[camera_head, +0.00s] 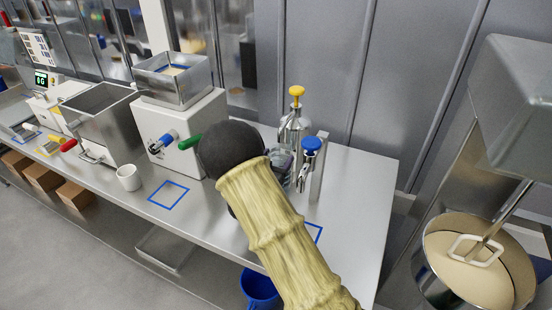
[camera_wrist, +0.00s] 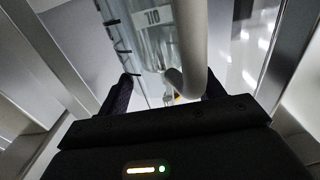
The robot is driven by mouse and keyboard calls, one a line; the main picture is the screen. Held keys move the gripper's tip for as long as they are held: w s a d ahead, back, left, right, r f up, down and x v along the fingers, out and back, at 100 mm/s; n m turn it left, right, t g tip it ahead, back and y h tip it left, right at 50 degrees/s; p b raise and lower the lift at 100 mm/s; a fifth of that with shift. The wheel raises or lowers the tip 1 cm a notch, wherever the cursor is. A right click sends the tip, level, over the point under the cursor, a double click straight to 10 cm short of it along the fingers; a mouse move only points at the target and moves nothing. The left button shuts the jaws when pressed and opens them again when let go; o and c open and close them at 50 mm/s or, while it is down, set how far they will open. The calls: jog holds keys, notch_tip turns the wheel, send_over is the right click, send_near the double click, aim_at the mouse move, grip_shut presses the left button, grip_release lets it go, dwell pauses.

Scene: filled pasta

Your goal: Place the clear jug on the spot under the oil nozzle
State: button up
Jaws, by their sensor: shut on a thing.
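My gripper (camera_wrist: 170,82) is shut on the jug; the exact contact is hard to see. In the head view my arm hides the gripper, and a clear part of the jug (camera_head: 281,163) shows just past it. The oil nozzle (camera_head: 303,178), a metal tap with a blue knob (camera_head: 311,144), stands close to its right. A blue outlined spot (camera_head: 316,233) lies on the counter below, mostly hidden by my arm.
A white mug (camera_head: 129,177) and another blue outline (camera_head: 169,195) are left on the counter (camera_head: 352,200). A machine with a green handle (camera_head: 189,143) stands nearby. A mixing pot (camera_head: 480,280) is at right.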

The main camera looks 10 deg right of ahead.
jog(key=shift+f, duration=0.2)
jog(key=o, duration=1.5)
jog(key=shift+r, duration=0.1)
jog(key=shift+o, duration=0.2)
jog(key=shift+r, duration=0.15)
jog(key=shift+s+a, duration=0.15)
jog(key=shift+a, duration=0.05)
jog(key=b+v, duration=0.3)
jog(key=v, duration=0.8)
jog(key=shift+s, duration=0.25)
